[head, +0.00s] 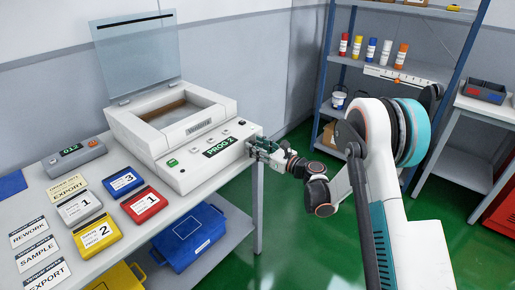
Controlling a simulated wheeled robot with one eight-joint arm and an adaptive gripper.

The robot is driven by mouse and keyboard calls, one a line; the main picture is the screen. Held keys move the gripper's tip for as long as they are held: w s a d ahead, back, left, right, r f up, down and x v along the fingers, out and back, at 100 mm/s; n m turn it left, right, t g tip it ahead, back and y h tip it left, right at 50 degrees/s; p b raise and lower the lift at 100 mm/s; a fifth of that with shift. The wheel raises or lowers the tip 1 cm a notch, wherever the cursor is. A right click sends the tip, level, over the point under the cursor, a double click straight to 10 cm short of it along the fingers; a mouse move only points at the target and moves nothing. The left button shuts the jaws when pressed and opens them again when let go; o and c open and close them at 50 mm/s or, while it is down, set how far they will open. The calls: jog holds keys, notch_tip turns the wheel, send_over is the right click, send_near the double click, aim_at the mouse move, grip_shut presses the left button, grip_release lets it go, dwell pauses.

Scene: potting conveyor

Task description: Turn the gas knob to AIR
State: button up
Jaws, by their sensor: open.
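A white machine (158,143) with a raised clear lid (137,55) stands on the table. Its sloped front panel has a green display (222,146) reading PROG 2, a green button (172,163) and several small controls. I cannot tell which control is the gas knob, and no AIR label is legible; the knob may be hidden by my gripper. My gripper (256,149) is open at the panel's right end, its fingers pointing left toward the machine. Whether they touch it is too small to tell.
Coloured numbered boxes, including a red one (143,203), and label cards such as REWORK (29,233) lie on the table left of the machine. A grey device (74,157) reads 012. Blue shelving (403,72) stands behind my arm. Green floor (285,245) is clear right of the table.

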grip_shut()
jog(key=shift+s+a+f+n, duration=0.1)
jog(key=shift+n, duration=4.4)
jog(key=shift+s+f+n, duration=0.1)
jog(key=shift+n, duration=4.4)
